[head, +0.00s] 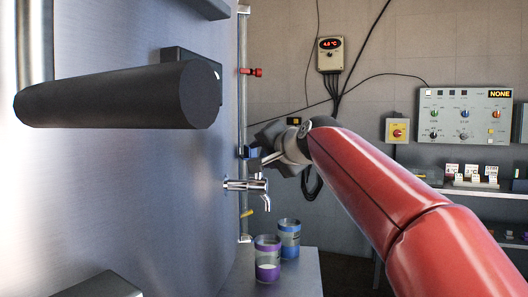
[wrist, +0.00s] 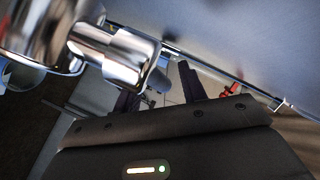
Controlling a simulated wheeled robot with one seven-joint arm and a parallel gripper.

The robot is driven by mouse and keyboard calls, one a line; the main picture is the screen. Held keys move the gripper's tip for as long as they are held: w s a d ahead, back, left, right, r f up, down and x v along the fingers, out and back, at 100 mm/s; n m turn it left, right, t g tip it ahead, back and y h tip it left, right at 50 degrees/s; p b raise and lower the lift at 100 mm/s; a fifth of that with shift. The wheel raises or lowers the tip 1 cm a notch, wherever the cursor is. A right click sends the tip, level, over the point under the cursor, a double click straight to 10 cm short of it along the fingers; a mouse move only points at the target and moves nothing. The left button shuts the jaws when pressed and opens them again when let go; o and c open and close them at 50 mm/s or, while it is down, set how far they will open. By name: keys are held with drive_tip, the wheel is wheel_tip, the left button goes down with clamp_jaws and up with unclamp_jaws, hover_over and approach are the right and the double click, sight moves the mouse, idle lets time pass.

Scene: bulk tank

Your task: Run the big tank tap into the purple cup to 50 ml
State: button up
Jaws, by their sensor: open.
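The chrome tap (head: 245,186) sticks out from the tank wall (head: 190,150), its spout pointing down. The purple cup (head: 267,258) stands upright on a grey ledge (head: 300,270), below the spout in the head view. It has purple bands and holds some white liquid low down. I cannot read its level, and I see no stream from the spout. My gripper (head: 268,140) is just above and behind the tap's lever (head: 272,158), partly hidden by my arm. In the wrist view, my open gripper (wrist: 160,88) has the chrome tap (wrist: 110,50) close at upper left.
A blue-banded cup (head: 289,238) stands right behind the purple one. A vertical rail (head: 243,110) with red, blue and yellow clips runs beside the tap. A black cylindrical bar (head: 120,95) juts out at left. A control panel (head: 465,116) and shelf are at right.

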drive_tip(key=shift+a, duration=0.1)
clamp_jaws()
